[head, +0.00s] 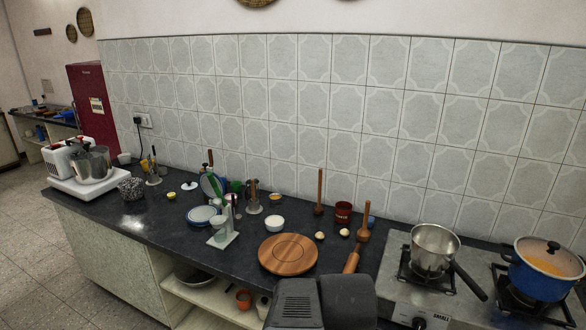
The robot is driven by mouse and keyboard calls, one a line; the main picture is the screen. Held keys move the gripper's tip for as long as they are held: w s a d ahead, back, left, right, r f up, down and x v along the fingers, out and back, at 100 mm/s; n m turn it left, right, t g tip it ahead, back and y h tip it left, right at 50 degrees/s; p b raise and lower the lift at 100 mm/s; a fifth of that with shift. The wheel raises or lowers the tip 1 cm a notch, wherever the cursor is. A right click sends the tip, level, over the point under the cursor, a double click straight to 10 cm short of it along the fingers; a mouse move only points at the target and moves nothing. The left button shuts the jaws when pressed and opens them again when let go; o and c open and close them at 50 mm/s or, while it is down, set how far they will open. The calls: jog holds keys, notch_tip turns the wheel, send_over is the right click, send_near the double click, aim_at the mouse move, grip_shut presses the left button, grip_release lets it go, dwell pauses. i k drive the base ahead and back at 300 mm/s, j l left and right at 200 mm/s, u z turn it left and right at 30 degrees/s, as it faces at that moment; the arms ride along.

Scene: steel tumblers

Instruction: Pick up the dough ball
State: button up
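Two small pale dough balls lie on the dark counter. One dough ball (320,235) sits just right of the wooden board and below an upright wooden stick. The other dough ball (344,232) is a little further right, near the red tin. They are apart from each other. Dark grey parts at the bottom centre appear to be my own arm. No gripper fingers show, so I cannot see whether my gripper is open or shut.
A round wooden board (288,255), a rolling pin (352,260), a red tin (343,212) and a wooden masher (363,234) surround the balls. A stove (393,292) with a steel pan (435,247) and a blue pot (541,275) stands right. The tiled wall (345,130) is behind.

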aim_at(320, 236)
jog(key=i+l+u, duration=0.1)
jog(key=i+u, duration=0.35)
jog(key=i, duration=0.55)
